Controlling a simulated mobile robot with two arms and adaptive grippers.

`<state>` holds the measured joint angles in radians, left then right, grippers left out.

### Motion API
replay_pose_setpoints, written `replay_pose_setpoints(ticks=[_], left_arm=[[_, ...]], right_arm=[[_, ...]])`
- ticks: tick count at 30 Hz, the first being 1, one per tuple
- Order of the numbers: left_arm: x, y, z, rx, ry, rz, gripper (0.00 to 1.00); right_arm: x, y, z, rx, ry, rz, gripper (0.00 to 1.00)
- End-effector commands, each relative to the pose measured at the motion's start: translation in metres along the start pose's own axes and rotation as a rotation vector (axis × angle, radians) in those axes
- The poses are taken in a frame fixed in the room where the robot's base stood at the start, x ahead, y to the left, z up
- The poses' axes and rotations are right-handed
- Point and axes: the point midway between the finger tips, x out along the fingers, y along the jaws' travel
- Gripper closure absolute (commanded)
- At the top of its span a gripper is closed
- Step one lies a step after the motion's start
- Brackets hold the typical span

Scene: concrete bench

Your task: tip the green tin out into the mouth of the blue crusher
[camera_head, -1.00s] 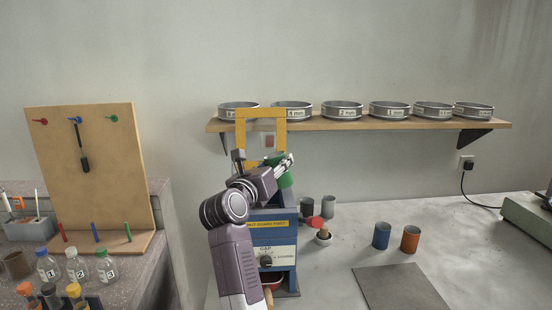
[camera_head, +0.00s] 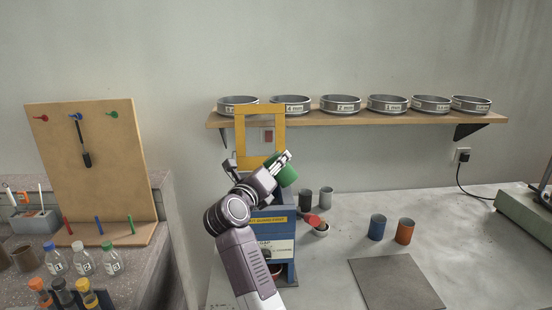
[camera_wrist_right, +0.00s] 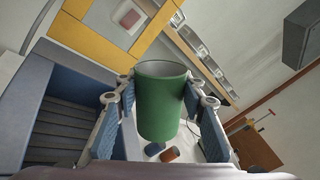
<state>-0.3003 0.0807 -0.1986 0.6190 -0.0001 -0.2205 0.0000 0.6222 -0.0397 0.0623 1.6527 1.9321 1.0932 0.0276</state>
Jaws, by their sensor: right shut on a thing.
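The green tin (camera_head: 288,177) is held tilted above the blue crusher (camera_head: 278,246), at its upper right side. My right gripper (camera_head: 279,163) is shut on it. In the right wrist view the tin (camera_wrist_right: 161,105) sits between the two finger pads of the gripper (camera_wrist_right: 160,118). The visible inside of its rim is bare grey; its bottom is hidden. The crusher (camera_wrist_right: 40,90) fills the left of that view, with dark ridged plates of its mouth showing. My arm covers much of the crusher in the head view. My left gripper is not in view.
A yellow guard frame (camera_head: 240,140) stands up behind the crusher's mouth. Right of the crusher are grey tins (camera_head: 326,197), a white bowl with a red-headed tool (camera_head: 313,220), a blue tin (camera_head: 377,228) and an orange tin (camera_head: 404,232). A shelf of sieves (camera_head: 400,119) hangs above.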

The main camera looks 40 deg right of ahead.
Motion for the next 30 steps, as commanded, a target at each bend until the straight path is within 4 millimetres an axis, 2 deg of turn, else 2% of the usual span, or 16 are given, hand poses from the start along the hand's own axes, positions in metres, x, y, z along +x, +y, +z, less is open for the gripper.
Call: replay_pose_setpoints(ticks=[19,30], left_arm=[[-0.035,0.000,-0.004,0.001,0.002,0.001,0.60],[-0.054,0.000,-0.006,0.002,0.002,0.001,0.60]], right_arm=[[0.000,0.006,-0.005,-0.326,0.000,-0.002,0.92],[0.000,0.014,-0.009,-0.447,0.000,0.000,0.92]])
